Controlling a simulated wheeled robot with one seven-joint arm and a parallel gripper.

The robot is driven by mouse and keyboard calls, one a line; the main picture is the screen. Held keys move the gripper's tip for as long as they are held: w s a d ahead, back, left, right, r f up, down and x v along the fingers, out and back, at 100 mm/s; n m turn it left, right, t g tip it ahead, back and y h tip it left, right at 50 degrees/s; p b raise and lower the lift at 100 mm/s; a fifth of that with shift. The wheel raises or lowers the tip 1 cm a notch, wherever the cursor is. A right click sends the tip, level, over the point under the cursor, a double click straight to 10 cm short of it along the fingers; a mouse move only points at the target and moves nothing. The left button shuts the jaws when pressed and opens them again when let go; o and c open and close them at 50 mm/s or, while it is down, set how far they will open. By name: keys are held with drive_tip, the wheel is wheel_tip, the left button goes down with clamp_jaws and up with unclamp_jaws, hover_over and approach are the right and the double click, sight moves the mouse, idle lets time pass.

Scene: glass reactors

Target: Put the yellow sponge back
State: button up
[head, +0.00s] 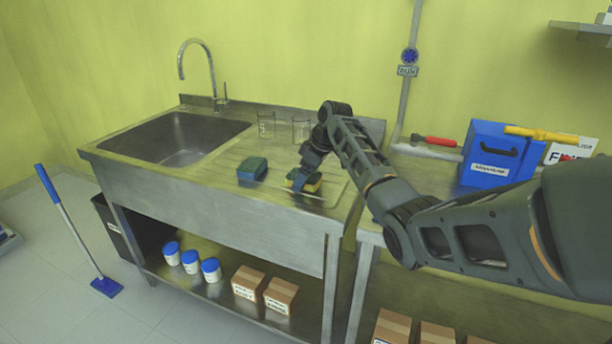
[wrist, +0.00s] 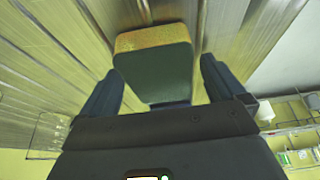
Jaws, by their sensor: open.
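The yellow sponge (head: 314,187), with a dark green top layer, lies on the ridged drainboard at the right of the sink, partly hidden by my gripper in the head view. My gripper (head: 303,181) points down over it with open jaws. In the wrist view the sponge (wrist: 150,37) shows its yellow edge and green face between the two spread fingers (wrist: 157,88). A gap shows on both sides of it. Whether a finger touches it I cannot tell.
Two glass beakers (head: 266,125) stand behind, near the wall. The sink basin (head: 180,138) and tap (head: 212,75) are further left. A blue box (head: 490,157) stands on the right bench.

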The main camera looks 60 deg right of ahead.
drive_tip(key=v, duration=1.2)
drive_tip(key=shift+r+b, duration=0.2)
drive_tip(key=shift+b, duration=0.25)
